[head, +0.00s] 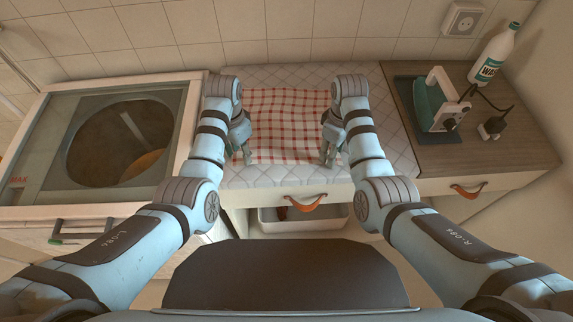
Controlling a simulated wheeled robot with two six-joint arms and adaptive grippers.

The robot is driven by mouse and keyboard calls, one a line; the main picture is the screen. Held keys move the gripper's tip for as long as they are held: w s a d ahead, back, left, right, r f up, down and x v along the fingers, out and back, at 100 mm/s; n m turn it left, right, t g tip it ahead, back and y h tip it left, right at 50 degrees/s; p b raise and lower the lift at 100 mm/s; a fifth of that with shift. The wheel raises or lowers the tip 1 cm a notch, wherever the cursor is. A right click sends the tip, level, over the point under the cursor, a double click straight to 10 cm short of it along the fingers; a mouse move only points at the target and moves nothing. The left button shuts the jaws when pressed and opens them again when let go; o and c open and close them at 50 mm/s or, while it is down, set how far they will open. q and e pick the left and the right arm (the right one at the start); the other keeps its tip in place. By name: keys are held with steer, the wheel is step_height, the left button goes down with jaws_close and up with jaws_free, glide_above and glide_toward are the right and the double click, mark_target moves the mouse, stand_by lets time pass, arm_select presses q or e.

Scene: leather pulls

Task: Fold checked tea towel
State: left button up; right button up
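The red-and-white checked tea towel (285,115) lies spread out on the quilted grey pad (285,75) in the middle of the head view. It looks flat, with slight ripples. My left gripper (244,156) points down at the towel's near left corner. My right gripper (331,157) points down at its near right corner. The fingertips are small here, and I cannot tell whether either gripper pinches the cloth. My forearms cover parts of the towel's left and right edges.
A top-loading washer (20,197) with a round drum opening stands at left. On the wooden counter (420,155) at right are an iron (436,103), a plug (492,127) and a white bottle (492,57). A drawer with a leather pull (307,203) is below the pad.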

arm_select(q)
steer(key=shift+w, duration=0.1)
arm_select(e)
steer(key=shift+w, duration=0.1)
arm_select(q)
steer(key=shift+f, duration=0.35)
arm_select(e)
steer(key=shift+f, duration=0.35)
arm_select(q)
steer(key=shift+s+a+r, duration=0.1)
steer(key=shift+s+r, duration=0.05)
steer(key=shift+s, duration=0.05)
steer(key=c, duration=0.4)
arm_select(e)
steer(key=shift+s+r, duration=0.2)
steer(key=c, duration=0.4)
arm_select(q)
steer(key=shift+w, duration=0.1)
jaws_close()
arm_select(e)
steer(key=shift+w+f, duration=0.1)
steer(key=shift+f, duration=0.05)
jaws_close()
arm_select(q)
steer(key=shift+f, duration=0.2)
